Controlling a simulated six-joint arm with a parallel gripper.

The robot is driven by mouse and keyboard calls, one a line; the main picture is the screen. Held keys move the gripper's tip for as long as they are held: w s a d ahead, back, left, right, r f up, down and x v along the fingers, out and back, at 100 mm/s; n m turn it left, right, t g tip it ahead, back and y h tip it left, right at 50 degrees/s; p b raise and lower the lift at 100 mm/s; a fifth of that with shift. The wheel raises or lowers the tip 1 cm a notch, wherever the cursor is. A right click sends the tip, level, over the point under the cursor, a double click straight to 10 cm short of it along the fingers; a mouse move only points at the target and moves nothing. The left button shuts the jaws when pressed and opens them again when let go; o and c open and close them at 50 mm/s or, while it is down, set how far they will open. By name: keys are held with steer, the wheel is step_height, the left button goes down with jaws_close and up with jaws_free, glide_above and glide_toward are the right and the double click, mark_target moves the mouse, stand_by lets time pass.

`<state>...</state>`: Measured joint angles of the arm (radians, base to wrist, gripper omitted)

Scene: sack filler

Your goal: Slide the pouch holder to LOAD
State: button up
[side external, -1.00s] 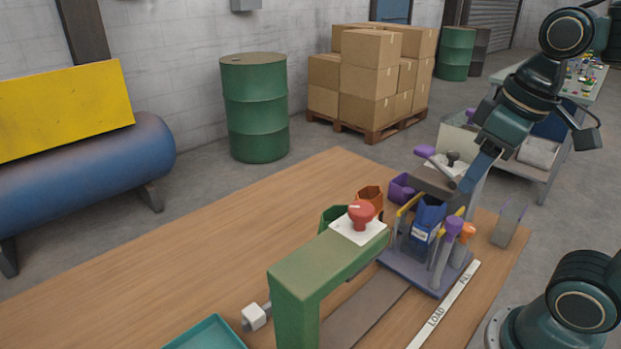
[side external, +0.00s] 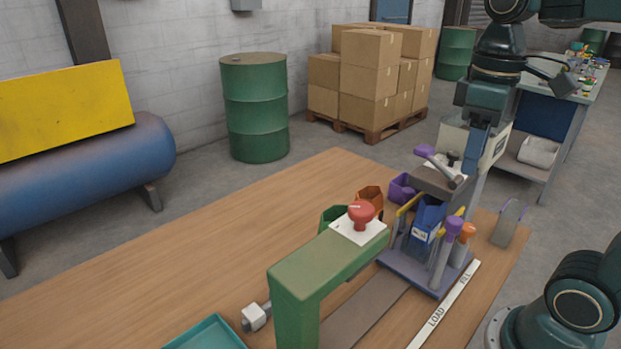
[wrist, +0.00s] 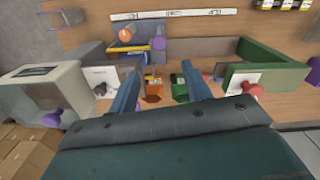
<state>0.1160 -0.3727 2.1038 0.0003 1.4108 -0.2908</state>
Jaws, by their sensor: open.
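The pouch holder (side external: 405,262) is a grey-purple sliding base at the FILL end of its track (side external: 365,310). It carries a blue pouch (side external: 428,217), a purple-topped post (side external: 446,245) and an orange-topped post (side external: 463,245). A white strip (side external: 440,312) beside it reads LOAD nearer the camera and FILL farther away. My gripper (side external: 472,160) is above and behind the holder, apart from the posts. In the wrist view its two fingers (wrist: 160,75) are spread with nothing between them; the orange knob (wrist: 124,35) shows at upper left.
A green frame with a red button (side external: 361,213) stands over the track's near part. A grey filler head with a purple lever (side external: 438,180) stands beside the holder. Purple, orange and green bins (side external: 370,197) sit behind.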

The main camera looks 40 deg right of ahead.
mark_target(455, 220)
step_height(455, 220, down, 12)
steer(key=shift+f, duration=0.15)
stand_by(0.5)
jaws_close()
